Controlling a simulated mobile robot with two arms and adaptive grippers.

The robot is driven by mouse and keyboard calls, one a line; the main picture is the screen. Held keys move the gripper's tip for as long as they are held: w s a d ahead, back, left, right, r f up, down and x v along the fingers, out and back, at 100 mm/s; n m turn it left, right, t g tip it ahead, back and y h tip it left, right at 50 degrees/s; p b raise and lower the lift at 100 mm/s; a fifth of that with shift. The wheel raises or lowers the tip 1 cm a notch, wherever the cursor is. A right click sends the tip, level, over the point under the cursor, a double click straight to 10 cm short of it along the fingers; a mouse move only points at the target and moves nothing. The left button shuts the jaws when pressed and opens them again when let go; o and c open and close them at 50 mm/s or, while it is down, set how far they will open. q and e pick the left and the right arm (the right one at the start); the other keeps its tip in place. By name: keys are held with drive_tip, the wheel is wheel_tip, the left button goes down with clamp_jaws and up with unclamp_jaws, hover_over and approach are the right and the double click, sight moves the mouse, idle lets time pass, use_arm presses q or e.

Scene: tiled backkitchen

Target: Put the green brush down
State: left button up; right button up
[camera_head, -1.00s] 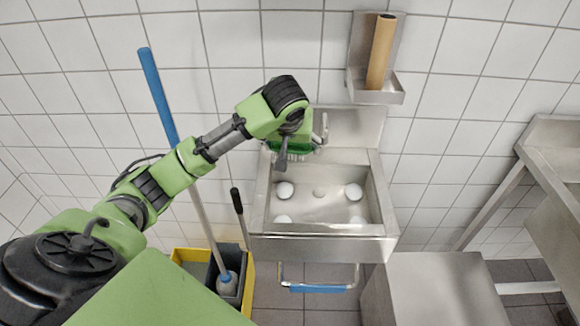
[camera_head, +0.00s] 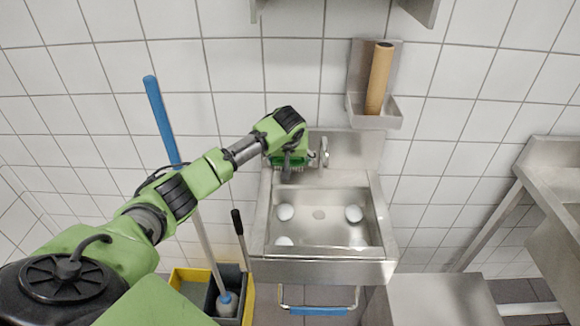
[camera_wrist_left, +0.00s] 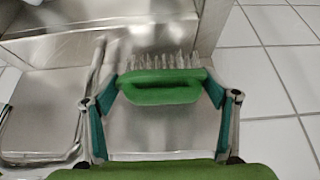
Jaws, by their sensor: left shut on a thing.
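The green brush (camera_wrist_left: 165,88) has a green handle and pale bristles. In the left wrist view it sits between the two fingers of my left gripper (camera_wrist_left: 160,97), which is shut on it. The bristles point away from the palm. In the head view my left gripper (camera_head: 285,160) is over the back left corner of the steel sink (camera_head: 320,270), left of the tap (camera_head: 324,152). A little of the brush (camera_head: 290,163) shows below the wrist there. I cannot tell whether it touches the sink ledge. My right gripper is not in view.
Several white round things (camera_head: 353,213) lie in the sink basin. A holder (camera_head: 380,113) with a brown roll (camera_head: 379,78) hangs on the tiled wall. A blue-handled mop (camera_head: 160,120) stands in a yellow and grey bucket (camera_head: 252,295) left of the sink.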

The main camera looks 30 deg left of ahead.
sight(290, 168)
use_arm(q)
drive_tip(key=shift+x, duration=0.85)
drive_tip(key=shift+w+f+p, duration=0.15)
drive_tip(key=shift+f+p, duration=0.15)
drive_tip(key=shift+p, duration=0.05)
wheel_tip(290, 168, down, 2)
drive_tip(key=shift+p, duration=0.35)
drive_tip(key=shift+f, duration=0.2)
drive_tip(key=o, duration=1)
drive_tip(key=shift+f, duration=0.15)
